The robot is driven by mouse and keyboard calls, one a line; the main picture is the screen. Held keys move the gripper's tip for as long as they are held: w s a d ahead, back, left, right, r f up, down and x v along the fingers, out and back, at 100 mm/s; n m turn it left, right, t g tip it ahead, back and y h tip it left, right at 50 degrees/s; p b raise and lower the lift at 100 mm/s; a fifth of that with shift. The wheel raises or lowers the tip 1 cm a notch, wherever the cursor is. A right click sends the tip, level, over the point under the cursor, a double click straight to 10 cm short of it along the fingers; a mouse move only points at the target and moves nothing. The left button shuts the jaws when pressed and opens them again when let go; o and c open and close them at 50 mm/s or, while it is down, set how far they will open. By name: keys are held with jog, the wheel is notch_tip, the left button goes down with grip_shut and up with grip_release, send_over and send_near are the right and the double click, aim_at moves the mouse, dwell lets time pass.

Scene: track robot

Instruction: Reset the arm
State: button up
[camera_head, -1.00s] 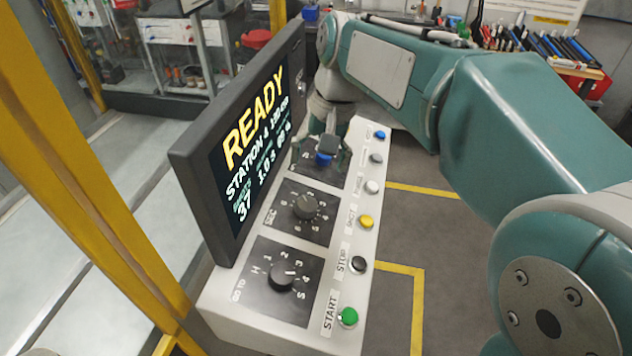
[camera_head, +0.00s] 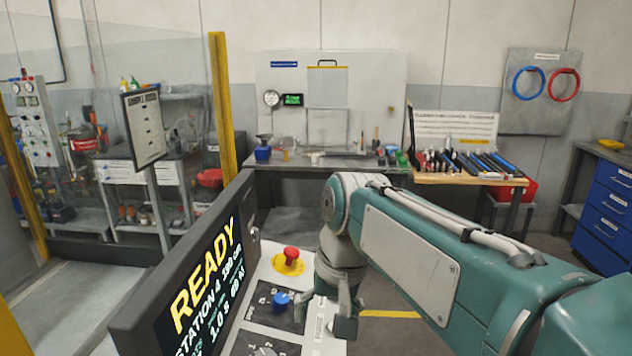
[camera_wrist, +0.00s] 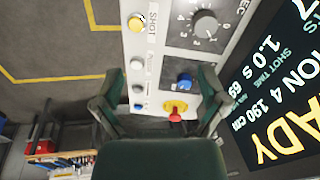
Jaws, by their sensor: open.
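My teal arm (camera_head: 430,255) reaches across the right of the head view, bent at the elbow. My gripper (camera_head: 344,318) hangs at its end, just right of the blue knob (camera_head: 281,300) on the console (camera_head: 262,272). In the wrist view my gripper (camera_wrist: 160,78) is open, its two fingers wide apart with nothing between them but the view of the console. The blue knob (camera_wrist: 185,80) shows there near the right finger, apart from it in the picture. A screen (camera_head: 200,290) reads READY and STATION 4.
A red mushroom button (camera_head: 291,254) on a yellow base stands at the console's far end. A black dial (camera_wrist: 205,23) and a yellow button (camera_wrist: 136,23) show in the wrist view. A tool bench (camera_head: 470,177), a yellow post (camera_head: 222,105) and blue drawers (camera_head: 605,205) stand behind.

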jog(key=s+d+f+m+t+h, duration=0.1)
jog(key=s+d+f+t+h, duration=0.1)
jog(key=s+d+f+t, duration=0.2)
jog(key=s+d+f, duration=0.3)
jog(key=s+d, duration=0.5)
jog(key=d, duration=0.2)
jog(key=shift+t, duration=0.4)
